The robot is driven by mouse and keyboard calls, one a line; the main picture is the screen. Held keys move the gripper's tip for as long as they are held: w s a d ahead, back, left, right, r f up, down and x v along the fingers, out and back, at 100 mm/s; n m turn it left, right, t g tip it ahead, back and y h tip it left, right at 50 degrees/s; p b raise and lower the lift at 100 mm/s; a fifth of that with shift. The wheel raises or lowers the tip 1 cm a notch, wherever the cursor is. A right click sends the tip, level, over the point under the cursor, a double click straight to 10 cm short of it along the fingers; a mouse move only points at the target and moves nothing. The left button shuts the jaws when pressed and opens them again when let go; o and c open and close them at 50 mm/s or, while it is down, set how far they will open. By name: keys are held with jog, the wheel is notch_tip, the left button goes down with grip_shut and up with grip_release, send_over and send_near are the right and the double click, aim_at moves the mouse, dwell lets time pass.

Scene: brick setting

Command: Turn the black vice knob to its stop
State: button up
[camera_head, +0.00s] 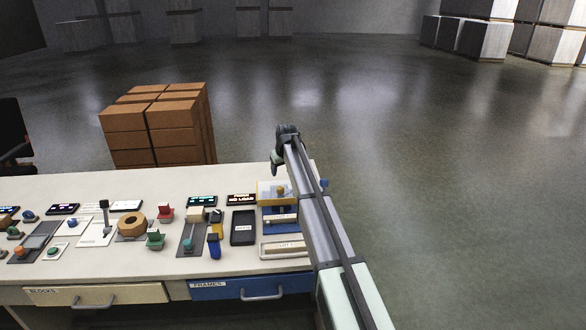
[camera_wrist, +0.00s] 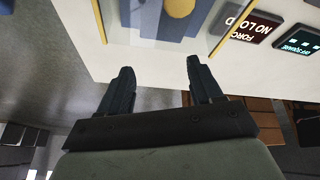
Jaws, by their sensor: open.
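My gripper (camera_head: 273,168) is at the far right end of the workbench, above its back edge. In the wrist view its two dark fingers (camera_wrist: 159,70) are spread apart with nothing between them. They point toward the bench's edge and a yellow-framed fixture (camera_wrist: 97,18) with a blue-grey middle and a round yellow part. In the head view this fixture (camera_head: 264,192) lies just below my gripper, partly hidden by my arm. I cannot make out a black vice knob for certain in either view; my arm covers part of the bench's right end.
The white workbench (camera_head: 60,185) carries several small fixtures, levers and knobs left of my arm. A display reading NO LOAD (camera_head: 241,198) is beside the yellow-framed fixture. A black tray (camera_head: 243,228) lies nearer. Stacked brown boxes (camera_head: 160,125) stand behind the bench.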

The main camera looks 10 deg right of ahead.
jog(key=shift+m+t, duration=0.3)
jog(key=shift+m, duration=0.5)
jog(key=shift+w+d+f, duration=0.1)
jog(key=shift+d, duration=1)
jog(key=shift+w+d+f, duration=0.1)
jog(key=shift+d, duration=1)
jog(key=s+a+n+g, duration=0.1)
jog(key=s+a+n, duration=0.15)
jog(key=a, duration=1.95)
jog(key=s+a+n+g, duration=0.15)
jog(key=a+n, duration=0.25)
jog(key=a, duration=1.8)
jog(key=n+g+h, duration=0.3)
jog(key=n+h, duration=0.2)
jog(key=n, duration=0.4)
send_near(217, 211)
jog(key=x, duration=0.8)
jog(key=shift+s+f, duration=0.1)
jog(key=shift+f, duration=0.15)
jog(key=shift+c, duration=0.5)
